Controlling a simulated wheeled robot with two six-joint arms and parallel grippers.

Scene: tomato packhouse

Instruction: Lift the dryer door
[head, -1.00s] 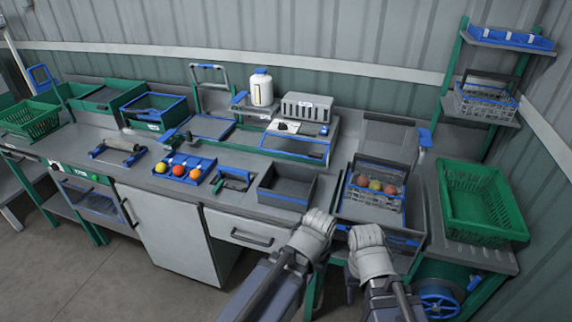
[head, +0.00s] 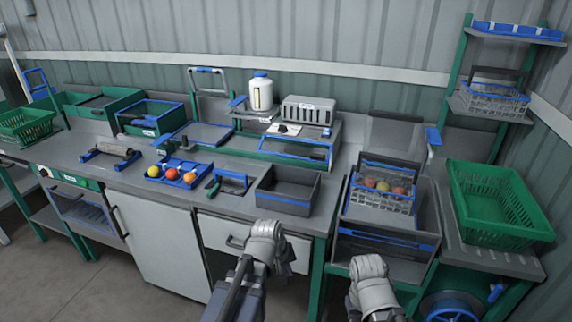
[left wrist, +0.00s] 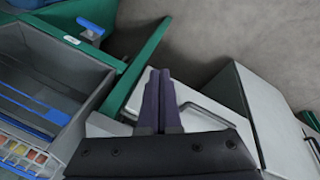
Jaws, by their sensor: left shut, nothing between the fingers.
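The dryer seems to be the unit under the bench at the far left of the head view, with a green control panel (head: 70,181). Its blue-edged, see-through door (head: 85,214) is at the front below the panel; I cannot tell how far it is open. My left gripper (head: 288,268) is shut and empty in front of the drawer, far to the right of the dryer. In the left wrist view its dark fingers (left wrist: 160,100) are together. My right gripper (head: 352,303) is low, in front of the right-hand bench; its fingers are mostly hidden.
A white cabinet (head: 158,245) and a drawer (head: 222,235) lie between my left gripper and the dryer. The bench holds a tray of coloured balls (head: 170,181) and a grey bin (head: 290,203). A wire basket (head: 382,195) stands further right. Clear floor (head: 65,285) lies at lower left.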

